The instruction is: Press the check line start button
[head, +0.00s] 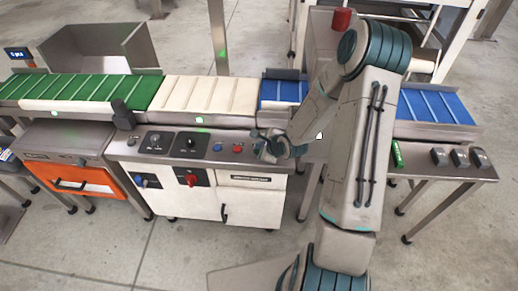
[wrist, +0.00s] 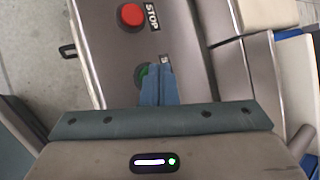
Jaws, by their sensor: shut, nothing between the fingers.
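The control panel (head: 225,152) is a grey slanted top on a white cabinet. In the wrist view, a green button (wrist: 139,76) sits on the panel (wrist: 185,40), partly hidden by my fingers. A label beside it begins with S; the rest is covered. My gripper (wrist: 155,68) is shut and empty, its fingertips over or beside the green button. I cannot tell whether they touch it. In the head view, my gripper (head: 262,144) is low at the panel's right end and hides the green button.
A red button labelled STOP (wrist: 131,15) is close by; it also shows in the head view (head: 238,149). A blue button (head: 217,147) and dark knobs (head: 190,143) lie further left. A conveyor with green, cream (head: 205,95) and blue belts runs behind the panel.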

